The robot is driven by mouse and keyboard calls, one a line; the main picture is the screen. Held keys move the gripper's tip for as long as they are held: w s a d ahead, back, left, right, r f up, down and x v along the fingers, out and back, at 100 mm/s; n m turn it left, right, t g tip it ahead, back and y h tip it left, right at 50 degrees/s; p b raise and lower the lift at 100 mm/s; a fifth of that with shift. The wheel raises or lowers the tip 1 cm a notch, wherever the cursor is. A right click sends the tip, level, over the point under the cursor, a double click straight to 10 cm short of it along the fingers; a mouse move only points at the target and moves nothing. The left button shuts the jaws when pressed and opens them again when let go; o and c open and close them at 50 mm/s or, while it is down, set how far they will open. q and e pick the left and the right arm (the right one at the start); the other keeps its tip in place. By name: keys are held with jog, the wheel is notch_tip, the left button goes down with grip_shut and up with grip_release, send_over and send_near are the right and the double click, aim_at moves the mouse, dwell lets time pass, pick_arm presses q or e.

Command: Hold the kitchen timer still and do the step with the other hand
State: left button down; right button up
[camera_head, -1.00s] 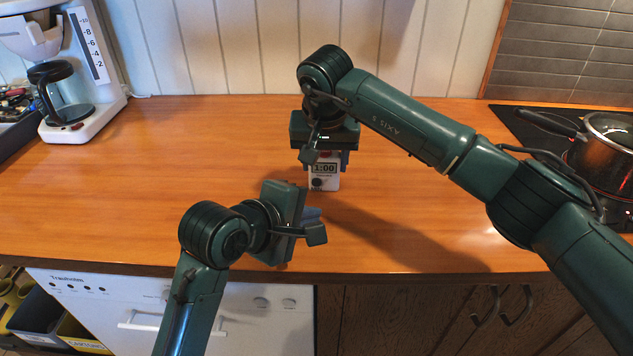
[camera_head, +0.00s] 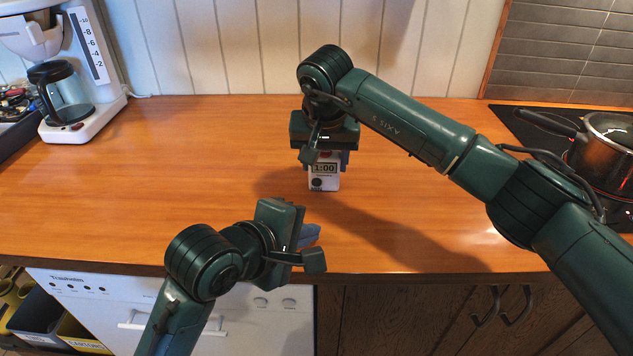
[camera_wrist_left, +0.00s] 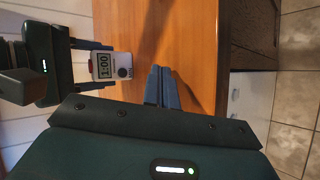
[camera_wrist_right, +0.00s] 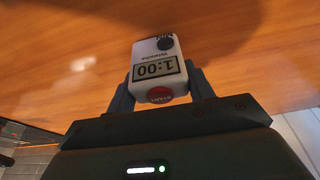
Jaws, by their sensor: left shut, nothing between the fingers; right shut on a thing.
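The kitchen timer (camera_head: 324,178) is a small white box standing on the wooden counter, its display reading 1:00. In the right wrist view the timer (camera_wrist_right: 155,62) shows a red START button near the fingers and a dark knob at its far end. My right gripper (camera_head: 325,160) is shut on the timer from above, one finger on each side. My left gripper (camera_head: 312,235) is shut and empty, in front of the timer and to its lower left, apart from it. In the left wrist view its blue fingers (camera_wrist_left: 163,88) are together, with the timer (camera_wrist_left: 113,66) to their left.
A coffee maker (camera_head: 85,110) stands at the back left. A pot (camera_head: 605,150) sits on the black cooktop (camera_head: 530,122) at the right. The wooden counter (camera_head: 200,150) is clear around the timer. Its front edge lies beneath my left arm.

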aim_at(310, 210)
pick_arm(q)
jog(key=shift+w+d, duration=0.1)
jog(key=shift+w, duration=4.3)
jog(key=shift+w, duration=0.4)
jog(key=shift+w, duration=0.35)
jog(key=shift+s, duration=0.8)
jog(key=shift+s, duration=0.1)
jog(key=shift+s, duration=2.4)
